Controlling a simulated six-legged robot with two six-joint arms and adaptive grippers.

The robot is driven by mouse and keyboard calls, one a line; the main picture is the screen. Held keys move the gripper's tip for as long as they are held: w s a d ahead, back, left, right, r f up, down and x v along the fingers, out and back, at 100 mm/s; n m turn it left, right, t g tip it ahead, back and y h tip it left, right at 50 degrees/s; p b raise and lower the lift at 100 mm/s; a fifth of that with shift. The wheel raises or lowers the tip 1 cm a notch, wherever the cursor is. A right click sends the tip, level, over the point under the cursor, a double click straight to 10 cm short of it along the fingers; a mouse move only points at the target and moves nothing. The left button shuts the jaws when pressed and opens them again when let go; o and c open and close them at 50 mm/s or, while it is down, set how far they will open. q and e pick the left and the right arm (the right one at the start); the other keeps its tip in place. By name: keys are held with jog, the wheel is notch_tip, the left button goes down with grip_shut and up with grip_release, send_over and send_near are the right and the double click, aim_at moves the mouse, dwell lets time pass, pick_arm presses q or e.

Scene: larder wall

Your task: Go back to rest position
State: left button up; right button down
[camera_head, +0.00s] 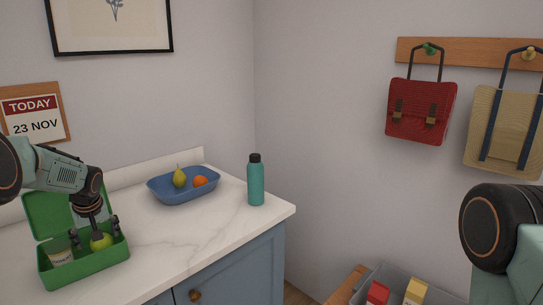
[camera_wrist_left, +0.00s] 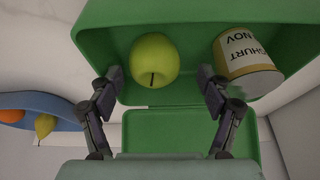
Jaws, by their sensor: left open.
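My left gripper (camera_head: 96,234) is open over the green box (camera_head: 85,273) on the counter. Its fingers stand on either side of the green apple (camera_head: 102,241) and look clear of it. The wrist view shows the apple (camera_wrist_left: 154,60) between and beyond the spread fingertips (camera_wrist_left: 159,80), inside the box. A yoghurt pot (camera_head: 60,253) is in the box left of the apple; its label shows in the wrist view (camera_wrist_left: 245,62). The box lid (camera_head: 48,211) is raised behind. Part of my right arm shows at the right edge; its gripper is out of view.
A blue tray (camera_head: 185,198) with a pear (camera_head: 179,177) and an orange (camera_head: 200,181) stands farther back. A teal bottle (camera_head: 256,182) stands near the counter's right corner. Red (camera_head: 422,111) and beige (camera_head: 503,130) bags hang at right. The counter's middle is clear.

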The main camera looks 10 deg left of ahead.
pick_arm(q)
jog(key=shift+x, duration=1.35)
jog(key=shift+r, duration=0.25)
